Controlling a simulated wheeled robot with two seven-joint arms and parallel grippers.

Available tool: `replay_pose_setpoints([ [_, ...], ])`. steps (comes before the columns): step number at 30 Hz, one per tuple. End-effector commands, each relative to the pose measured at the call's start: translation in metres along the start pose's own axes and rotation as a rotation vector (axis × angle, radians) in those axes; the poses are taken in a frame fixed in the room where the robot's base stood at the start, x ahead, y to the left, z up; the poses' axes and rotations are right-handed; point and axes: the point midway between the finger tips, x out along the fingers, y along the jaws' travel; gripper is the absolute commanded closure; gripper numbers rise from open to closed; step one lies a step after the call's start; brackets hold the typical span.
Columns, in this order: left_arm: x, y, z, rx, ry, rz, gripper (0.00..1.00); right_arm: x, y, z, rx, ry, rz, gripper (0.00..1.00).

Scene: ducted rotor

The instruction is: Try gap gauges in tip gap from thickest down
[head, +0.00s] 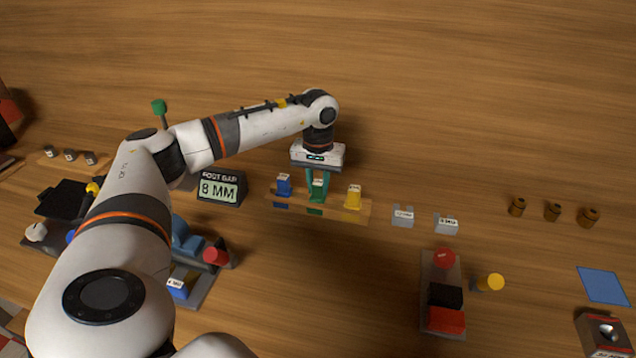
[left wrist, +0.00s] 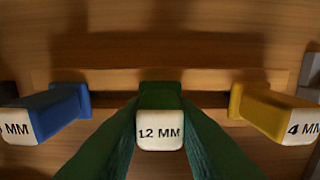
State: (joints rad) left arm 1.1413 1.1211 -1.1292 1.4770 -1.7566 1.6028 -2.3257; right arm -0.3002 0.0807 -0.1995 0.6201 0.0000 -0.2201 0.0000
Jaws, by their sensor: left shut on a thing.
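My left gripper (head: 317,178) is shut on the green gap gauge (head: 318,190), whose white label reads 12 MM in the left wrist view (left wrist: 160,132). The green gauge stands in the wooden rack (head: 345,212), between the blue gauge (head: 284,184) and the yellow gauge (head: 353,196). The yellow gauge's label reads 4 MM in the left wrist view (left wrist: 265,106); the blue gauge's number (left wrist: 55,108) is cut off there. A sign (head: 220,189) reads FOOT GAP 8 MM. My left arm covers part of the equipment at left, and I cannot make out the tip gap. My right gripper is out of view.
Two small grey labelled blocks (head: 403,216) (head: 446,224) stand right of the rack. A grey tray (head: 427,270) holds red and black pieces beside a yellow-topped post (head: 490,282). The table behind the rack is clear.

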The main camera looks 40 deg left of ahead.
Motion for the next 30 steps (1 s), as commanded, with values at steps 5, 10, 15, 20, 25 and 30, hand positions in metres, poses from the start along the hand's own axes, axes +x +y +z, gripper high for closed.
replay_pose_setpoints([
  [5,0.000,0.000,0.000,0.000,0.000,0.000,0.98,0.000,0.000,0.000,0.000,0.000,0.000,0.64],
  [10,0.000,0.000,0.000,0.000,0.000,0.000,0.50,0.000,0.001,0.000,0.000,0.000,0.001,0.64],
  [15,0.000,0.000,0.000,0.000,0.000,0.000,0.50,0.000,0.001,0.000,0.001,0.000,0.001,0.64],
  [20,-0.003,0.000,0.000,0.000,0.000,0.000,0.50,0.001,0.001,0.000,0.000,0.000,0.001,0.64],
  [25,-0.025,0.000,0.001,-0.001,-0.003,-0.003,0.50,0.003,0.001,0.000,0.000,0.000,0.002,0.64],
  [30,-0.062,-0.001,0.001,0.000,-0.005,-0.003,0.50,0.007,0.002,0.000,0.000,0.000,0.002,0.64],
])
